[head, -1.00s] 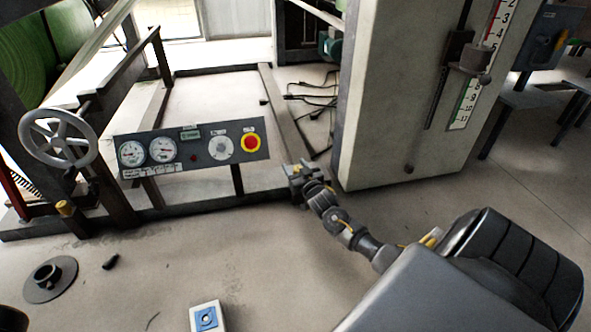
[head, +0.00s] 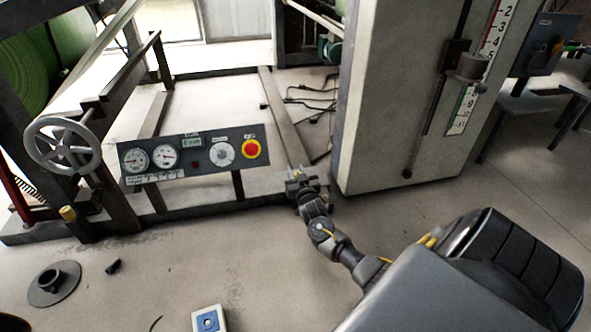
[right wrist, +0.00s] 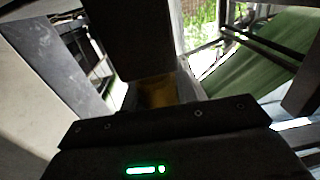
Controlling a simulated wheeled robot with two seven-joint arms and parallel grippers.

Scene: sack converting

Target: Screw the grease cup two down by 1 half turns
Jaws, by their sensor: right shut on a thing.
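My right gripper (head: 299,180) is at the right end of the low dark frame, beside the pale column. It is shut on a brass-yellow piece, the grease cup (right wrist: 158,92), which shows between the dark fingers in the right wrist view. Most of the cup is hidden by the fingers and gripper body, and in the head view the gripper covers it. I cannot read a number on it. Another yellow-capped cup (head: 67,213) stands on the left of the frame, below the handwheel, away from my gripper. My left gripper is not in view.
A panel (head: 195,155) with dials and a red stop button stands left of my right gripper. The pale column (head: 385,110) rises close on its right. A grey handwheel (head: 63,146) is at left. A round flanged part (head: 54,284) lies on the open floor.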

